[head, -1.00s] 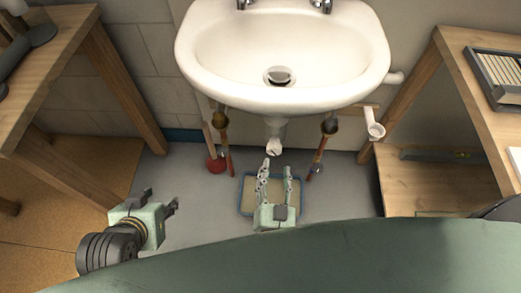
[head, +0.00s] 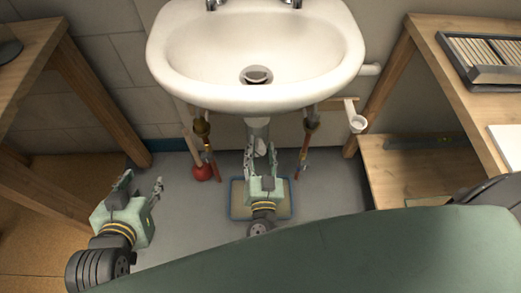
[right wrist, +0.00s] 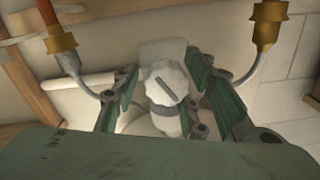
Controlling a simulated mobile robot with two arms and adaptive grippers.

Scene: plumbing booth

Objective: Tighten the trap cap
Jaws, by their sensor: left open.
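The white trap cap (right wrist: 167,86) has a ridged rim and a dark diagonal bar on its face. It hangs under the basin on the white trap, and shows small in the head view (head: 261,147). My right gripper (head: 262,153) is below the basin with its fingers spread on either side of the cap. In the right wrist view a gap shows between the left finger and the cap; the right finger is very close, and I cannot tell whether it touches. My left gripper (head: 143,183) is open and empty at the lower left, well away from the sink.
The white sink (head: 255,98) overhangs the trap. Supply pipes with brass fittings (right wrist: 62,39) flank it. A blue-rimmed tray (head: 233,212) and a red plunger (head: 202,173) are on the floor. Wooden benches (head: 100,100) stand at both sides.

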